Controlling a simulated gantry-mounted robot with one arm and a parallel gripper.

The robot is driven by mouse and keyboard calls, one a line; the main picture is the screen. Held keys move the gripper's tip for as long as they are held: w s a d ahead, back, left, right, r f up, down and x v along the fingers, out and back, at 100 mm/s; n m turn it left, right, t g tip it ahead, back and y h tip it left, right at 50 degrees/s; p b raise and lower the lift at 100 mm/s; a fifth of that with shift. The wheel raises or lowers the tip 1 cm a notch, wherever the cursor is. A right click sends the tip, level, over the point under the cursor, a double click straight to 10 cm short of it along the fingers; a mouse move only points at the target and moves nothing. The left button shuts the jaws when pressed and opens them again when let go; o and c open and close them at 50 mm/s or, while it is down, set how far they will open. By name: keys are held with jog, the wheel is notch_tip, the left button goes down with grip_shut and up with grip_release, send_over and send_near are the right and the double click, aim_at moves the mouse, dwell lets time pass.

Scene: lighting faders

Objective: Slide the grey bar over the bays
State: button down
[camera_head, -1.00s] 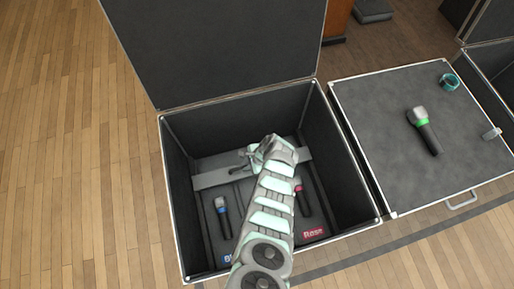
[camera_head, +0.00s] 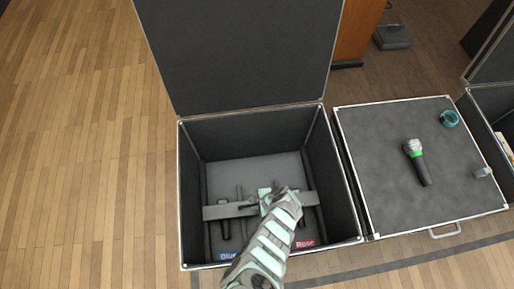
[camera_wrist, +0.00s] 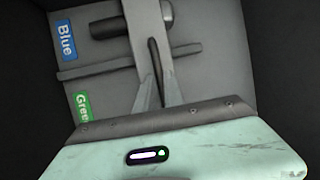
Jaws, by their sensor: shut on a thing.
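The grey bar (camera_head: 218,212) lies across the inside of the open case, left to right, over the bays. It carries a raised dark handle (camera_wrist: 153,50). My gripper (camera_head: 264,198) is at the bar's middle, shut on the handle. In the wrist view, its two fingers (camera_wrist: 159,88) stand either side of the handle's near end. A dark microphone (camera_head: 224,230) lies in the blue bay, and the bar crosses over it. The Blue label (camera_wrist: 66,40) and Green label (camera_wrist: 82,107) show in the wrist view. The Rose label (camera_head: 305,243) is at the front right. My arm hides the middle bay.
The case's dark walls (camera_head: 335,175) rise around the bays and its lid (camera_head: 240,55) stands open behind. A closed case top (camera_head: 370,170) at the right holds a green-banded microphone (camera_head: 416,163), a teal ring (camera_head: 449,118) and a grey ring (camera_head: 482,172).

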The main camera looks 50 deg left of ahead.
jog(key=shift+s, duration=0.1)
jog(key=c, duration=1.5)
grip_release()
jog(key=shift+d, duration=0.2)
jog(key=shift+o, duration=0.2)
jog(key=shift+r, duration=0.1)
jog(key=p+v, duration=0.2)
jog(key=v, duration=0.8)
jog(key=shift+d+r+p, duration=0.15)
jog(key=shift+r+p, duration=0.1)
jog(key=shift+p, duration=0.1)
